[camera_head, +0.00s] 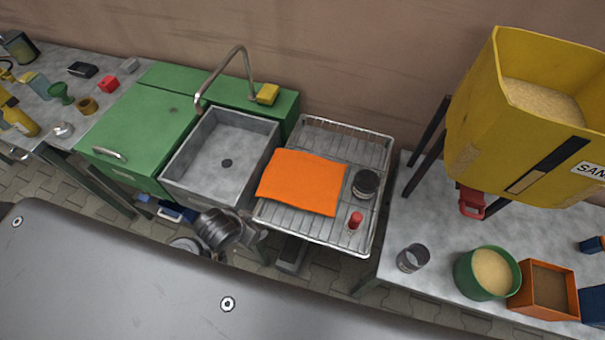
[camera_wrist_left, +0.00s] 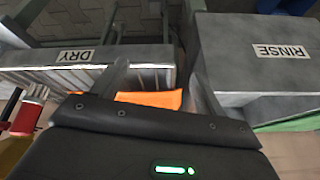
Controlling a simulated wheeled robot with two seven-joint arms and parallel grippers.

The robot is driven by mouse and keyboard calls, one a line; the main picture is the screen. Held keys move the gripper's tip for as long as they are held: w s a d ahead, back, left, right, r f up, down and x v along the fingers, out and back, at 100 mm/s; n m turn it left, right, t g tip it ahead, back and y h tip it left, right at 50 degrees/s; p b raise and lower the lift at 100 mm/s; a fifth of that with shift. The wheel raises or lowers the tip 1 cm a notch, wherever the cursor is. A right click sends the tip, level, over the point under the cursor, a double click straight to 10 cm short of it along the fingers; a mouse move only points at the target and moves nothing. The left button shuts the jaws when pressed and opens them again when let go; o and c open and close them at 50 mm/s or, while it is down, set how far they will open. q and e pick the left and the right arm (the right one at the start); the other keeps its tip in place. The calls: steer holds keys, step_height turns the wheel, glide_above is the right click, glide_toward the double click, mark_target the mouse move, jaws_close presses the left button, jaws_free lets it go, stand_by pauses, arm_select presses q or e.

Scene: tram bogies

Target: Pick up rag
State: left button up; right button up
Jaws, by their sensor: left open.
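The orange rag (camera_head: 303,182) lies flat on the wire drying rack (camera_head: 330,236), toward its left side. My left gripper (camera_head: 252,232) is low in front of the rack and the sink, near the rack's front left corner. It is apart from the rag as far as I can tell. In the left wrist view the gripper's two fingers (camera_wrist_left: 163,80) are spread, with nothing held between them. A strip of the rag (camera_wrist_left: 150,99) shows beyond them, partly hidden by the gripper body. My right gripper is not in view.
A grey sink (camera_head: 225,155) labelled RINSE (camera_wrist_left: 282,50) stands left of the rack, with a curved tap (camera_head: 243,62). A dark cup (camera_head: 366,184) and a red-topped item (camera_head: 355,220) stand on the rack. A yellow sand hopper (camera_head: 500,130) rises at right.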

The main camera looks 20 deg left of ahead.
arm_select(q)
steer(key=shift+m+t, duration=0.6)
steer(key=shift+m, duration=0.1)
steer(key=w+r, duration=0.2)
steer(key=r, duration=0.1)
steer(key=w+r, duration=0.1)
steer(key=w, duration=0.1)
steer(key=shift+d+r+p, duration=0.3)
steer(key=shift+d, duration=0.1)
steer(key=w+m+h, duration=0.1)
steer(key=w, duration=0.3)
steer(key=w+d+m+h, duration=0.1)
steer(key=w+m+h, duration=0.1)
steer(key=w, duration=0.2)
steer(key=w+d+m+g+h+b, duration=0.1)
steer(key=w+h, duration=0.1)
steer(key=w, duration=0.2)
steer(key=shift+d+r+m, duration=0.2)
steer(key=shift+d+m, duration=0.05)
steer(key=shift+m, duration=0.15)
steer(key=b+x, duration=0.6)
steer(key=b, duration=0.1)
steer(key=shift+w+d+f, duration=0.1)
steer(key=shift+d+f, duration=0.1)
steer(key=shift+f, duration=0.15)
steer(key=shift+w+d+f, duration=0.15)
steer(key=shift+w+d, duration=0.05)
steer(key=shift+b+x, duration=0.35)
steer(key=shift+x, duration=0.4)
steer(key=shift+d, duration=0.1)
